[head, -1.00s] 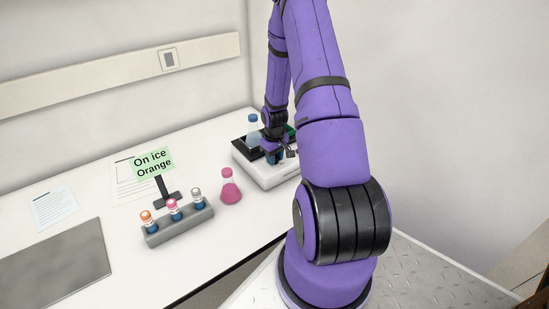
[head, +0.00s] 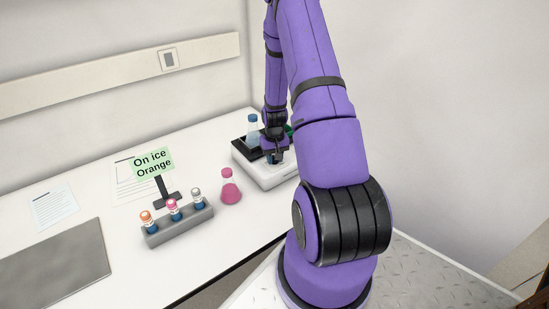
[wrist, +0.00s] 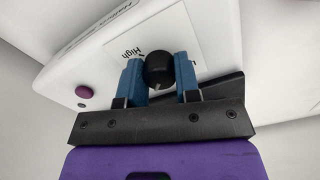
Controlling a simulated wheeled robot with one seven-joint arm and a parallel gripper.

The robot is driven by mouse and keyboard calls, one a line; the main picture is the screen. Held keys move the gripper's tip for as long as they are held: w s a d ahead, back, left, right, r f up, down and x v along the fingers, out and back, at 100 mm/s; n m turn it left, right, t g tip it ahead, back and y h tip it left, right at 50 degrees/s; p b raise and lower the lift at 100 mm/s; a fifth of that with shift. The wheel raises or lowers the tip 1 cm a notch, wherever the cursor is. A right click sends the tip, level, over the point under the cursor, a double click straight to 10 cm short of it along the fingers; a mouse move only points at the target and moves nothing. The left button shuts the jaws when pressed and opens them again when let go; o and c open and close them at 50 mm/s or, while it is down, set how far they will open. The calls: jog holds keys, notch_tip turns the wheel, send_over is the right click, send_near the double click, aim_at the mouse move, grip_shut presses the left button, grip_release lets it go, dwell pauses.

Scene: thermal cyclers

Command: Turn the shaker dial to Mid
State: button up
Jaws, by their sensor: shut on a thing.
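The white shaker (head: 282,176) stands at the far right end of the bench, with a dark platform on top. In the wrist view its front panel (wrist: 180,35) shows a black round dial (wrist: 159,70). The word "High" is readable beside the dial, and other lettering is cut off or covered. My gripper (wrist: 160,76) has its two blue fingers on either side of the dial and is shut on it. In the head view my gripper (head: 273,157) is at the shaker's front, and the arm hides the dial. The dial's pointer setting is not clear.
A flask with blue liquid (head: 253,131) stands on the shaker. A pink flask (head: 230,188) and a grey rack (head: 180,228) with three tubes stand left of it. A sign (head: 153,163) reads "On ice Orange". A purple button (wrist: 83,91) is on the shaker panel.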

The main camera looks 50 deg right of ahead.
jog(key=o, duration=0.9)
jog(key=shift+r, duration=0.1)
notch_tip(320, 180, up, 11)
jog(key=shift+f, duration=0.15)
dwell(0.5)
jog(key=s+a+r+n+t+h, duration=0.1)
jog(key=a+r+n, duration=0.1)
jog(key=a+r, duration=0.8)
jog(key=a+r+n+t, duration=0.1)
jog(key=a+r, duration=0.6)
jog(key=r, duration=0.6)
jog(key=s+a+r+n+t, duration=0.1)
jog(key=s+a+r, duration=0.2)
jog(key=s, duration=0.3)
jog(key=s+a+r+n+t, duration=0.1)
jog(key=s+a+r, duration=0.3)
jog(key=s+a, duration=0.2)
jog(key=s+a+r+n+t+y, duration=0.1)
jog(key=s+a+r, duration=0.3)
jog(key=s+a, duration=0.1)
jog(key=shift+s+r, duration=0.2)
jog(key=shift+s, duration=0.25)
